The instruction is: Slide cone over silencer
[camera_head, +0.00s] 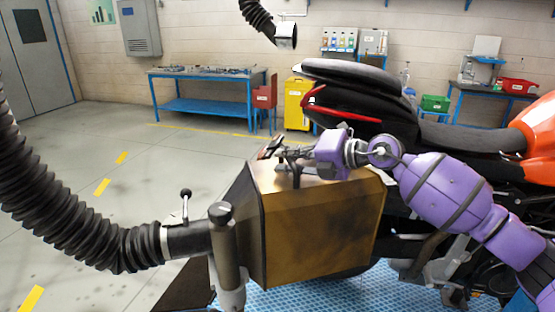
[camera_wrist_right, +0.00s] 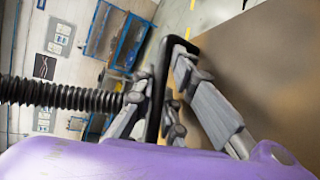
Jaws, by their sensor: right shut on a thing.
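The cone (camera_head: 315,230) is a large, brown box-like metal hood that narrows at left to a collar on a black ribbed hose (camera_head: 75,215). It stands at the rear of the motorbike (camera_head: 365,105). The silencer is not visible, and I cannot tell whether it is inside the cone. My right gripper (camera_head: 287,160) is at the top of the cone. In the right wrist view, its fingers (camera_wrist_right: 168,85) are shut around a black bar-like handle (camera_wrist_right: 160,100) beside the cone's brown face (camera_wrist_right: 265,70). My left gripper is out of view.
A grey post (camera_head: 228,265) stands against the cone's left side. Blue perforated plating (camera_head: 330,295) lies below. A blue workbench (camera_head: 205,108), a yellow cabinet (camera_head: 299,103) and a red bin (camera_head: 263,98) are farther back. Open floor (camera_head: 120,150) lies to the left.

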